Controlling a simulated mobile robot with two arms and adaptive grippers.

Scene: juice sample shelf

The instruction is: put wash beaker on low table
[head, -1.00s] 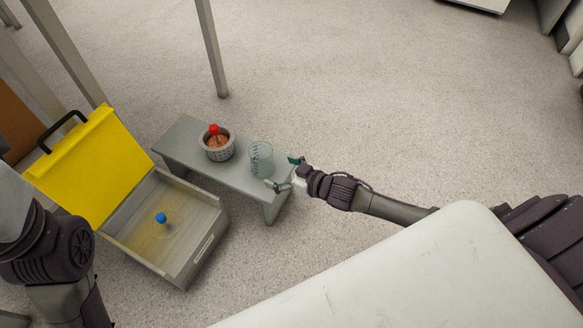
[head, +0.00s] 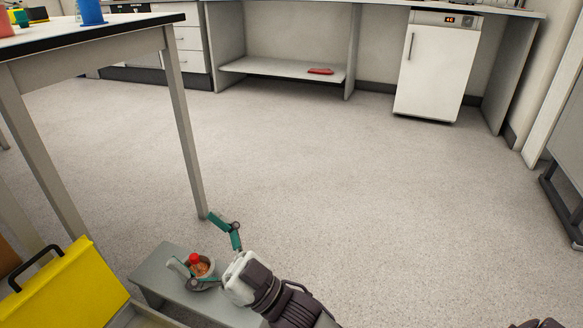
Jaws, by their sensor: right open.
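The low table (head: 155,268) is a small grey bench at the bottom of the head view, its near end cut off by the frame. A small metal bowl or basket (head: 209,284) with orange contents and a red-topped item (head: 194,259) stands on it. My right gripper (head: 191,239) is open over the table's far part. Its fingers spread on either side of the bowl in the picture; contact cannot be told. The clear beaker seen earlier on the table does not show now; my right gripper and wrist cover that area.
A yellow case (head: 70,290) with its lid up stands left of the low table. A tall table (head: 100,38) with a blue container (head: 91,12) is at upper left. A small white fridge (head: 430,72) stands at the back. The middle floor is clear.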

